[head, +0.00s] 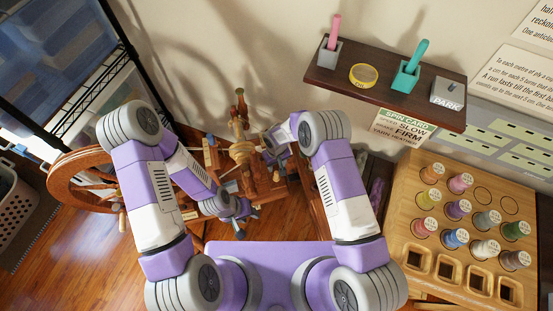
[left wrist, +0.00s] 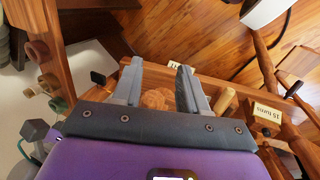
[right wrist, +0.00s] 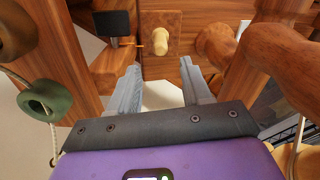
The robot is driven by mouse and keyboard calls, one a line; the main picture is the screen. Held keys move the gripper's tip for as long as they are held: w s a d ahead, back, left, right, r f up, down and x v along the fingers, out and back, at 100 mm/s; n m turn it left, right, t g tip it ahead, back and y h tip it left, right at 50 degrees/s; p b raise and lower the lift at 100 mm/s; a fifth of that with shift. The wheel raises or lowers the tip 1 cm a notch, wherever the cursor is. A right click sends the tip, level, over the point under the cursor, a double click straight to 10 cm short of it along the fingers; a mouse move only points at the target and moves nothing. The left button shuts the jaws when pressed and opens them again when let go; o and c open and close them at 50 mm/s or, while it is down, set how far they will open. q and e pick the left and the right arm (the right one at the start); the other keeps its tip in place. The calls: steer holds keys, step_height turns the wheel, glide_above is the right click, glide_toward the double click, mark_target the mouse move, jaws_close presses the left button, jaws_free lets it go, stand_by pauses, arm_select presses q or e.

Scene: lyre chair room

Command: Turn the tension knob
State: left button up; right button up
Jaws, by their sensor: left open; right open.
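The wooden spinning wheel frame (head: 240,150) stands in front of me in the head view. My left gripper (head: 243,214) is low at its near side. In the left wrist view its open jaws (left wrist: 160,68) point at a carved brown wooden knob (left wrist: 155,98), which shows between the fingers; contact cannot be told. My right gripper (head: 275,140) is beside the upper frame. In the right wrist view its open jaws (right wrist: 160,68) are empty, and a pale turned knob (right wrist: 158,38) on a square wooden plate lies just beyond the fingertips. No label shows which knob sets the tension.
The drive wheel (head: 85,180) is at left. A wall shelf (head: 385,85) holds small holders. A wooden spool rack (head: 455,225) stands at right. A "turns" label (left wrist: 266,112) and a pale peg (left wrist: 225,102) sit close to my left jaws.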

mark_target(276, 172)
steer(key=f+b, duration=0.1)
steer(key=f, duration=0.6)
steer(key=shift+s+b, duration=0.2)
steer(key=shift+b, duration=0.15)
steer(key=shift+c, duration=0.4)
jaws_close()
